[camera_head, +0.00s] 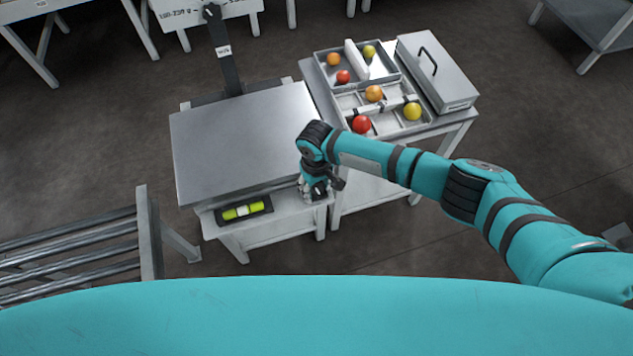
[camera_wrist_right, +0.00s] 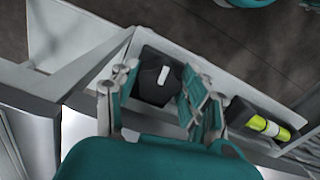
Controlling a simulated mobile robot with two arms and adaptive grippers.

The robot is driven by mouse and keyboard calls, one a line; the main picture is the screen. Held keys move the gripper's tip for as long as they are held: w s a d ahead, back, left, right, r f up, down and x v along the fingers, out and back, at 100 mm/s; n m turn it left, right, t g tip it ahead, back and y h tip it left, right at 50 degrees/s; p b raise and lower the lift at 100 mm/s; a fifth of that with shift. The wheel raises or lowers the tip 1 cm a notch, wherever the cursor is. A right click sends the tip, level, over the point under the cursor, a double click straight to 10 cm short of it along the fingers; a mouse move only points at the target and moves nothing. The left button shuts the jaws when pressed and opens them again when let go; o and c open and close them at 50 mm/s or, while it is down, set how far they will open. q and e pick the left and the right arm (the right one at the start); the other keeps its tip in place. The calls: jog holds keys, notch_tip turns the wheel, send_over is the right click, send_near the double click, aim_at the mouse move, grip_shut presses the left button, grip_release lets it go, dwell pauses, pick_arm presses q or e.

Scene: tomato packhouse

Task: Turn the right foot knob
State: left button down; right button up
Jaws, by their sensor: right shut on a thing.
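The right foot knob (camera_wrist_right: 153,82) is black and faceted, with a white mark on it. It sits at the corner of the scale stand in the right wrist view, between the two fingers of my right gripper (camera_wrist_right: 163,92). In the head view my right gripper (camera_head: 316,192) points down at the front right corner of the scale (camera_head: 245,135) and mostly hides the knob. The gripper is shut on the knob. A yellow-green spirit level (camera_head: 243,211) lies in a dark holder at the scale's front edge; it also shows in the right wrist view (camera_wrist_right: 268,127). My left gripper is out of view.
A side table right of the scale holds trays (camera_head: 347,100) with red, orange and yellow tomatoes and a lidded metal box (camera_head: 437,70). A dark column (camera_head: 226,65) rises behind the scale. A roller rack (camera_head: 75,250) stands at the front left.

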aim_at(316, 189)
jog(key=o, duration=1.2)
jog(key=shift+c, duration=0.2)
notch_tip(316, 189, up, 12)
